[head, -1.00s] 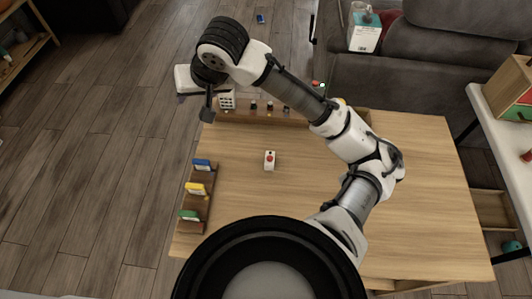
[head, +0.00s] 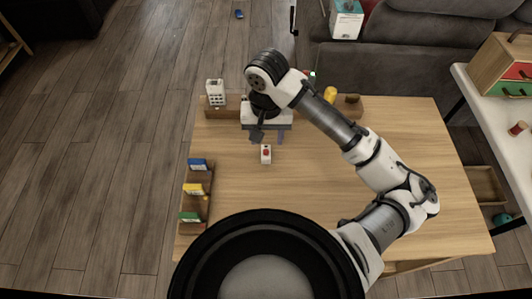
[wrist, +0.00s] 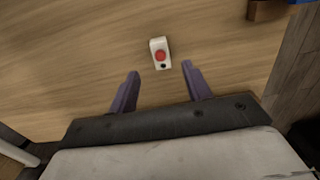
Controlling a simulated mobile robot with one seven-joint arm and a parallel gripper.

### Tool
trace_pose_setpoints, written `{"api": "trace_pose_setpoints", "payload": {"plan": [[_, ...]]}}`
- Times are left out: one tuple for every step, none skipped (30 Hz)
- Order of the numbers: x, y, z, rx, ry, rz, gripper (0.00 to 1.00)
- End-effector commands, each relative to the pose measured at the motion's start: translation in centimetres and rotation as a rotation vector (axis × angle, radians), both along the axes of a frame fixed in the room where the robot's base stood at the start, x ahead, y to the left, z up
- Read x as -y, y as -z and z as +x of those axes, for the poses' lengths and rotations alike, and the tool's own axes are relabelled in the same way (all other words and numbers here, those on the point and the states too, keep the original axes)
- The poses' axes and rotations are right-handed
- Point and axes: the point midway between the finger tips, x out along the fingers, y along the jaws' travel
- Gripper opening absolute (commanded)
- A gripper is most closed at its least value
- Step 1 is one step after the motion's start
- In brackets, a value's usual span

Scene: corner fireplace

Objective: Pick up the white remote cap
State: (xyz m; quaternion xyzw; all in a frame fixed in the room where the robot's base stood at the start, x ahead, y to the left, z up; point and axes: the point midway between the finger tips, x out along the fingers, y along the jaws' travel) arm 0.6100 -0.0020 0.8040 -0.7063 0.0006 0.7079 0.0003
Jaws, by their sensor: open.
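The white remote cap (head: 266,154) lies on the wooden table (head: 330,190), left of its middle. It is a small white block with a red round button and a dark dot on top. It also shows in the wrist view (wrist: 160,53), ahead of the gap between the fingers. My gripper (wrist: 158,90) is open and empty, with two purple fingers apart. In the head view my gripper (head: 266,138) hangs above the table, just behind the remote cap. The remote cap is fully visible and not touched as far as I can see.
A wooden rack with blue, yellow and green cards (head: 195,191) stands along the table's left edge. A low wooden rail (head: 222,106) with small items runs along the back, beside a white box (head: 215,92). The table's right side is clear.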

Motion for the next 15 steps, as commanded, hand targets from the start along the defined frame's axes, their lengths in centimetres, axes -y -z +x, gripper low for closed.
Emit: {"api": "trace_pose_setpoints", "payload": {"plan": [[0.0, 0.4, 0.0, 0.000, 0.001, 0.000, 0.49], [0.0, 0.6, 0.0, 0.001, 0.000, 0.000, 0.49], [0.0, 0.7, 0.0, 0.001, -0.001, 0.000, 0.49], [0.0, 0.9, 0.0, 0.001, -0.001, 0.000, 0.49], [0.0, 1.1, 0.0, 0.001, -0.001, 0.000, 0.49], [0.0, 1.4, 0.0, 0.000, 0.000, 0.000, 0.49], [0.0, 1.7, 0.0, 0.000, 0.000, -0.001, 0.49], [0.0, 2.1, 0.0, 0.000, 0.000, -0.001, 0.49], [0.0, 2.7, 0.0, -0.001, 0.000, -0.001, 0.49], [0.0, 3.1, 0.1, 0.000, 0.000, -0.001, 0.49], [0.0, 3.6, 0.1, -0.001, 0.001, -0.001, 0.49], [0.0, 4.2, 0.1, -0.001, 0.001, 0.000, 0.49], [-0.1, 4.7, 0.1, -0.001, 0.001, 0.000, 0.49], [0.0, 5.0, 0.1, 0.000, 0.001, 0.000, 0.49], [-0.1, 5.4, 0.1, 0.001, 0.000, 0.000, 0.49]]}}
